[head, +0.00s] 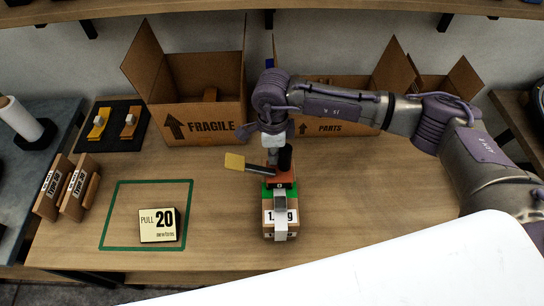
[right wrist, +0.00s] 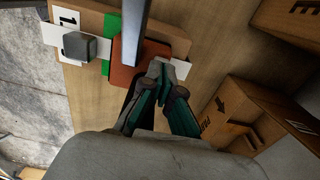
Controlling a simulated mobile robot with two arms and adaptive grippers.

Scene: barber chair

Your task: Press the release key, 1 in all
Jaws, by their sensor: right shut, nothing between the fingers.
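A small device with an orange-red body (head: 284,178) sits on a cardboard block (head: 268,222) with a green band and a white label. It also shows in the right wrist view (right wrist: 125,62). A dark arm ending in a yellow paddle (head: 235,162) sticks out to its left. I cannot tell for certain which part is the release key. My right gripper (head: 276,152) is directly over the back of the device, pointing down. In the right wrist view its fingers (right wrist: 167,72) are together and empty, beside the orange-red body; contact is unclear. My left gripper is out of view.
Open cardboard boxes (head: 207,111) stand along the back. A black tray (head: 113,142) with yellow and tan pieces lies at the back left.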

